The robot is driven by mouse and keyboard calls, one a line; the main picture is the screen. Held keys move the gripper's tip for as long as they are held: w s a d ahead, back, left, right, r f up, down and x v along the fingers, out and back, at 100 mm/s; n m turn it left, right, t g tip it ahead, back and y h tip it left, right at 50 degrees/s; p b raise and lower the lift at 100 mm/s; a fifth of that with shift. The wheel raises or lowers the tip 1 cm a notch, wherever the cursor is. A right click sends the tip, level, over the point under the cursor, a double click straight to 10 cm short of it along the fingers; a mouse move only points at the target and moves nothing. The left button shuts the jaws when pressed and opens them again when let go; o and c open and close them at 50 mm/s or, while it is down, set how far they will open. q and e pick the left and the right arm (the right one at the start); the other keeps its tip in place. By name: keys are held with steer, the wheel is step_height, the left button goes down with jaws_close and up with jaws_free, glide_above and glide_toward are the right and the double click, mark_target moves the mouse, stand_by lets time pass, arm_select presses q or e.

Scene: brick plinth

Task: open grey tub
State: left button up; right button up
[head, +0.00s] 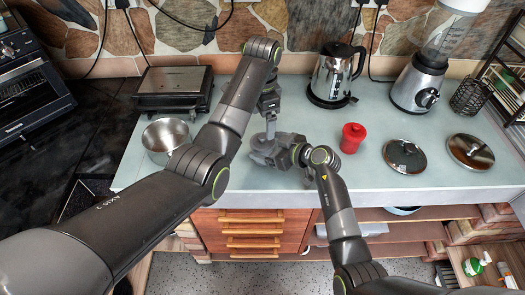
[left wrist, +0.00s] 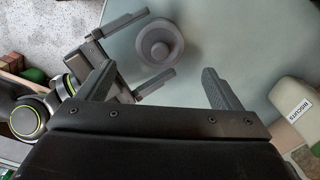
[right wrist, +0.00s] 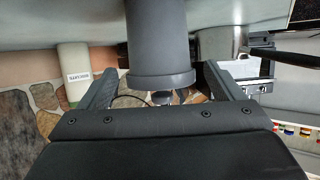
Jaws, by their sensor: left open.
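The grey tub (right wrist: 157,35) stands on the counter and shows inverted in the right wrist view, with a wider lid (right wrist: 160,79) and a small knob. From above, its round top (left wrist: 160,42) shows in the left wrist view. In the head view my arms mostly hide it. My right gripper (right wrist: 160,68) is open, its fingers on either side of the tub with gaps to it. My left gripper (left wrist: 158,69) is open and empty above the counter, pointing down, with the tub beyond its fingertips. In the head view, my left gripper (head: 270,108) is above my right gripper (head: 268,148).
A steel pot (head: 165,136) and a grill (head: 172,88) stand left. A kettle (head: 334,75), red jar (head: 352,138), blender (head: 418,85) and two glass lids (head: 404,157) (head: 470,151) stand right. A biscuits canister (left wrist: 297,104) is near the wall. Counter between tub and red jar is clear.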

mark_target(261, 136)
steer(key=c, duration=1.2)
arm_select(q)
steer(key=shift+o, duration=0.6)
arm_select(e)
steer(key=shift+c, duration=0.2)
arm_select(q)
step_height(261, 136, up, 2)
steer(key=m, duration=0.6)
steer(key=shift+w+a+r, duration=0.1)
steer(key=shift+w, duration=0.05)
step_height(261, 136, down, 10)
steer(key=m, duration=0.6)
steer(key=shift+c, duration=0.4)
steer(key=c, duration=0.5)
steer(key=o, duration=0.6)
